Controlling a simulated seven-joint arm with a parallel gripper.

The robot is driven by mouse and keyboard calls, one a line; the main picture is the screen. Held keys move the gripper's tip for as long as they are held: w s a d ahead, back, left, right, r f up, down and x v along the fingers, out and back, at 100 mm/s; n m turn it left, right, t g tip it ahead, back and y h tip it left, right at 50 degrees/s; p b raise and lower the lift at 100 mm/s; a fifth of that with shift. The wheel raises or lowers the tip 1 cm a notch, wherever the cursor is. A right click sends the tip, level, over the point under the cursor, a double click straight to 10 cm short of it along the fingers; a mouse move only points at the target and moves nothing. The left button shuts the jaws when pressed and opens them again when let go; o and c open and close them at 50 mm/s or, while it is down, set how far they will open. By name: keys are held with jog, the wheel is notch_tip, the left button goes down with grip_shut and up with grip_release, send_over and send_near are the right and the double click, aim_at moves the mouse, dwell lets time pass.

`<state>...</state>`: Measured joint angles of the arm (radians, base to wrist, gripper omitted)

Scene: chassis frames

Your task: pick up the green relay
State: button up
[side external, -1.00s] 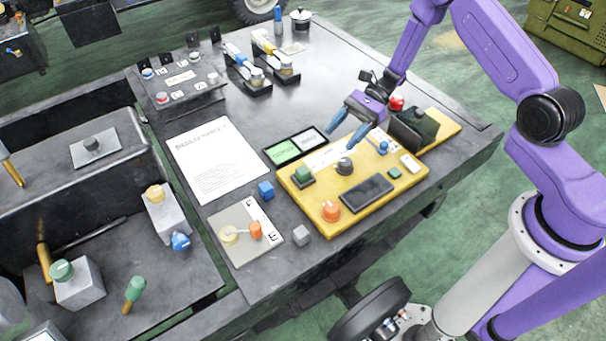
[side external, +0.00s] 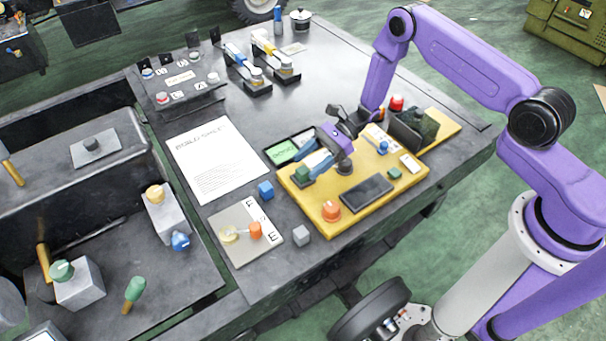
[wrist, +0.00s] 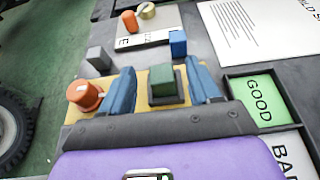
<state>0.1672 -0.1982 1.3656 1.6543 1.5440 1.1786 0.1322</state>
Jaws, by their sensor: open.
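The green relay (side external: 301,174) is a green block on a dark base at the left corner of the yellow board (side external: 334,226). In the wrist view the relay (wrist: 164,81) shows between the two blue fingers, with a gap on each side. My gripper (side external: 304,162) is open and empty, with its fingertips close over or beside the relay. I cannot tell how far down the fingers reach. A smaller green part (side external: 394,173) sits at the right of the board.
On the board are an orange knob (side external: 331,210), a dark flat panel (side external: 367,188) and a blue knob (side external: 383,147). A blue cube (side external: 265,190) and a grey cube (side external: 301,235) lie beside it. The green GOOD area (side external: 281,152) is just behind the relay.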

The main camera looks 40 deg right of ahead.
aim_at(302, 170)
jog(key=shift+f+x, duration=0.1)
jog(key=shift+x, duration=1.35)
jog(key=shift+f+x, duration=0.15)
jog(key=shift+x, duration=1.25)
jog(key=shift+d, duration=0.1)
jog(key=shift+c, duration=0.3)
jog(key=c, duration=1)
